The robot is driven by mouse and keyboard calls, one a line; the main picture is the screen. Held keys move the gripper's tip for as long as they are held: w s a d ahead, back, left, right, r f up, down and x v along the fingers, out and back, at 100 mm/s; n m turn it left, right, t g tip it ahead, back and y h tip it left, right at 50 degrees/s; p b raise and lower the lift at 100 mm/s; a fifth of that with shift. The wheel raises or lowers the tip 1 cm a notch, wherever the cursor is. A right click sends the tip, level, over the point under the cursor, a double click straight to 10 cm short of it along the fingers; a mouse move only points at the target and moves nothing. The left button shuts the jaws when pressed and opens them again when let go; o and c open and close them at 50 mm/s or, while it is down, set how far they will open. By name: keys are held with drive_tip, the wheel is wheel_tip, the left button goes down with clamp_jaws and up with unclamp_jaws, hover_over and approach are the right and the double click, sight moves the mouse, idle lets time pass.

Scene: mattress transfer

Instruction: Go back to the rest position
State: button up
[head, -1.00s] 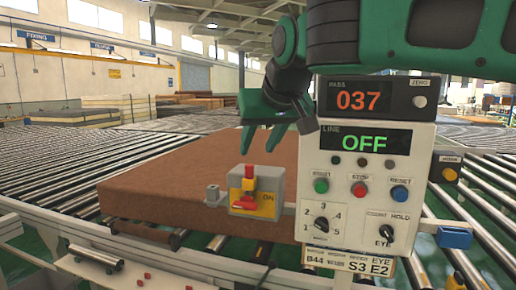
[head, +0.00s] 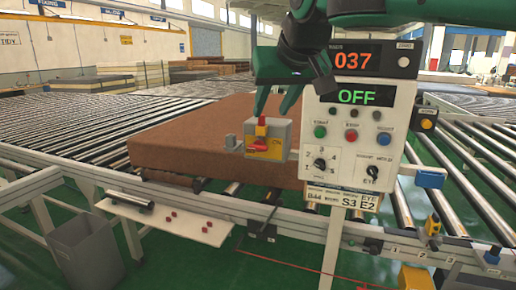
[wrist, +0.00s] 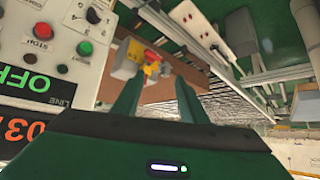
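My gripper (head: 277,101) hangs in the air in front of the brown mattress (head: 205,130), just above the small grey and yellow switch box (head: 267,138) with its red handle. In the wrist view my gripper's two green fingers (wrist: 157,98) stand apart with nothing between them. The switch box (wrist: 140,62) shows beyond the fingers there, apart from them. The control panel (head: 350,150) stands right of my gripper, reading 037 and OFF. My forearm covers the top of the panel's left side.
The mattress lies on a roller conveyor (head: 60,130). A white shelf (head: 165,217) with a metal rod and several small red pieces hangs at the conveyor's front. A grey bin (head: 85,252) stands at lower left. More rollers lie right of the panel. Green floor shows below.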

drive_tip(key=s+d+f+m+g+h, duration=0.1)
drive_tip(key=s+d+f+m, duration=0.15)
drive_tip(key=d+f, duration=0.5)
drive_tip(key=s+d+f+m+g+h, duration=0.1)
drive_tip(key=s+d+f+g, duration=0.2)
drive_tip(key=d, duration=0.8)
drive_tip(key=s+d+f+m+h, duration=0.1)
drive_tip(key=s+d+f+h, duration=0.15)
drive_tip(key=d+f, duration=0.6)
drive_tip(key=s+d+f+m+g, duration=0.1)
drive_tip(key=s+d+f, duration=0.2)
drive_tip(key=s, duration=0.4)
drive_tip(key=s+d+f+m+g+y, duration=0.1)
drive_tip(key=s+d+f+m+g, duration=0.1)
drive_tip(key=s+d+f, duration=0.2)
drive_tip(key=s+d+f+m+g+y, duration=0.1)
drive_tip(key=s+f, duration=0.4)
drive_tip(key=s, duration=0.5)
drive_tip(key=shift+s+d+f+m+g, duration=0.35)
drive_tip(key=shift+d+m, duration=0.2)
drive_tip(key=shift+d, duration=0.7)
drive_tip(key=shift+c, duration=1)
drive_tip(key=shift+d, duration=0.15)
